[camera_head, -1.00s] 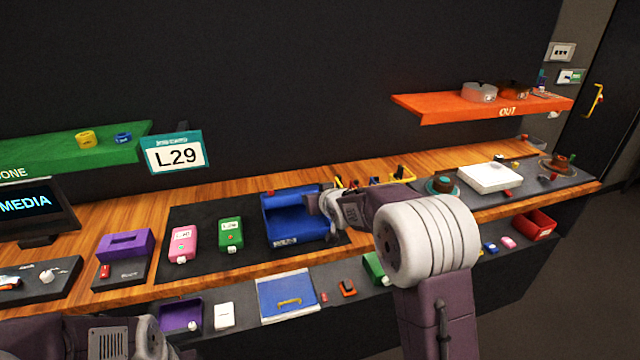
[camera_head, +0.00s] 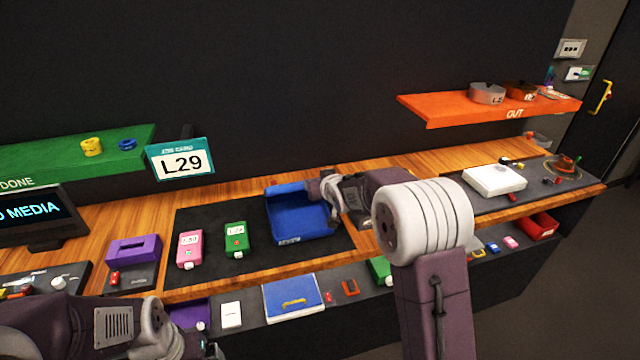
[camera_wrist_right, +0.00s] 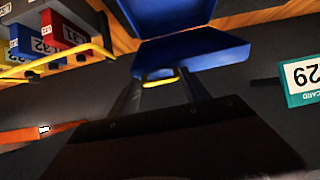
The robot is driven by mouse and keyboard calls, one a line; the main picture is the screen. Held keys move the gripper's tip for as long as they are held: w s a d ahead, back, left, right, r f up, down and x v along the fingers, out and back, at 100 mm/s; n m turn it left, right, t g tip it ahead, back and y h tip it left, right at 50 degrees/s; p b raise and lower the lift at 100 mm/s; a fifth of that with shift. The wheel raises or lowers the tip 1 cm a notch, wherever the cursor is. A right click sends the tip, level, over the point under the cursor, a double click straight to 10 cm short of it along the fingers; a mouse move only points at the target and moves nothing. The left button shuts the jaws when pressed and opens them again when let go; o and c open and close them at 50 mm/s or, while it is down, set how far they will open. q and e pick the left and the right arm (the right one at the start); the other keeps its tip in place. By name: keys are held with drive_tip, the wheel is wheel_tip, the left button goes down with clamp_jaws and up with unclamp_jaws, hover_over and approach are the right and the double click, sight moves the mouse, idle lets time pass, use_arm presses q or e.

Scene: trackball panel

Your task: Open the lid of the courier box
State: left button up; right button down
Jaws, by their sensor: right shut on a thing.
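The blue courier box (camera_head: 303,222) stands on the dark mat with its inside open to view. In the right wrist view, which looks upside down, the blue lid (camera_wrist_right: 190,50) is swung away from the box body (camera_wrist_right: 165,15). My right gripper (camera_wrist_right: 160,80) is shut on the lid's yellow handle (camera_wrist_right: 158,74). In the head view my right gripper (camera_head: 330,190) is at the box's upper right, and its fingertips and the handle are hidden. My left gripper (camera_head: 195,345) is at the bottom left, away from the box; its jaws are not clear.
Pink (camera_head: 189,250) and green (camera_head: 236,240) cases lie left of the box. A blue panel with a yellow handle (camera_head: 293,302) is on the lower ledge. A rack of labelled folders (camera_wrist_right: 60,40) shows in the wrist view. The mat behind the cases is clear.

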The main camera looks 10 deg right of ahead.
drive_tip(key=c, duration=0.7)
unclamp_jaws()
drive_tip(key=shift+r, duration=0.2)
drive_tip(key=v, duration=0.9)
drive_tip(key=shift+f, duration=0.1)
